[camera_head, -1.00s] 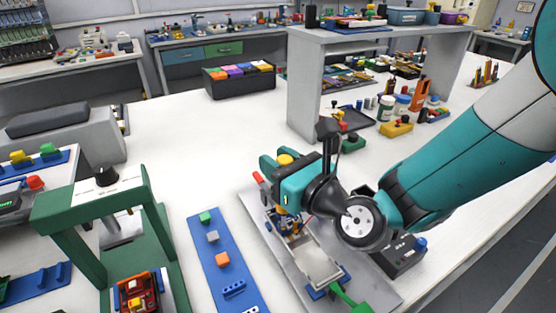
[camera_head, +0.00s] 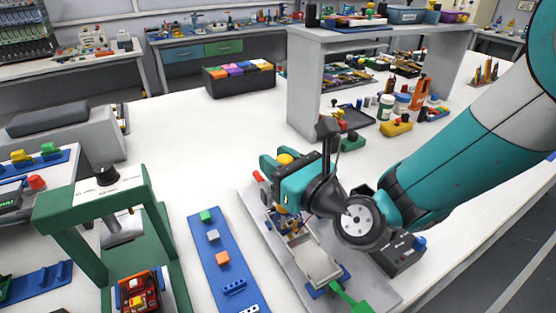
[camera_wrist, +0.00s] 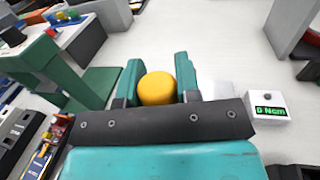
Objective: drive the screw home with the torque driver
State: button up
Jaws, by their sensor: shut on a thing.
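My gripper (camera_wrist: 158,88) is shut on the torque driver, whose yellow rounded top (camera_wrist: 157,89) sits between the two teal fingers in the wrist view. In the head view the yellow top of the driver (camera_head: 285,159) shows above my teal gripper (camera_head: 281,181). The driver points down over the blue and metal fixture (camera_head: 291,221) at the far end of a grey plate. The screw and the driver's tip are too small or hidden to make out. A small box with a green display reading "0 Ncm" (camera_wrist: 269,111) stands to the right in the wrist view.
A pale rectangular tray (camera_head: 315,262) with a green handle (camera_head: 352,300) lies just nearer on the grey plate. A blue strip with small blocks (camera_head: 222,259) and a green press frame (camera_head: 65,226) stand to the left. A grey shelf (camera_head: 305,95) rises behind.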

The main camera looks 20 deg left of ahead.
jog(key=shift+f+b, duration=0.55)
jog(key=shift+f, duration=0.15)
dwell(0.6)
jog(key=shift+f+p, duration=0.3)
jog(key=shift+p, duration=0.3)
dwell(1.8)
dwell(0.5)
notch_tip(320, 180, up, 7)
jog(key=p, duration=0.8)
jog(key=shift+r, duration=0.15)
